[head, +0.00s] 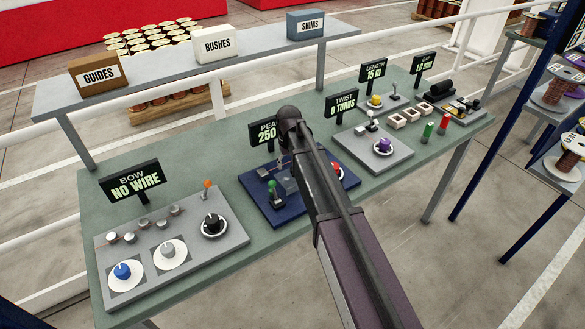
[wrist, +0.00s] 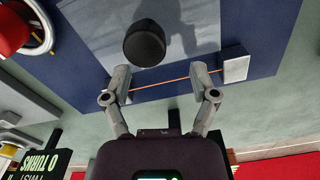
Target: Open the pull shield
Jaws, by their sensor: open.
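In the wrist view, a dark round knob (wrist: 144,43) stands on a pale grey-blue panel (wrist: 88,22) over the blue board. The panel looks like the pull shield, but I cannot tell for certain. My gripper (wrist: 161,76) is open and empty, its two fingers apart and pointing toward the knob, which lies beyond them and a little left of centre. A thin orange wire (wrist: 160,82) crosses between the fingers toward a pale block (wrist: 235,67). In the head view, my arm hides much of the blue board (head: 256,206), and my gripper cannot be made out clearly.
A green-handled lever (head: 272,187) and a red knob (head: 337,169) stand on either side of my arm. The bow panel (head: 130,232) is at left, the twist panel (head: 385,158) at right. A raised shelf (head: 170,75) with boxes runs behind.

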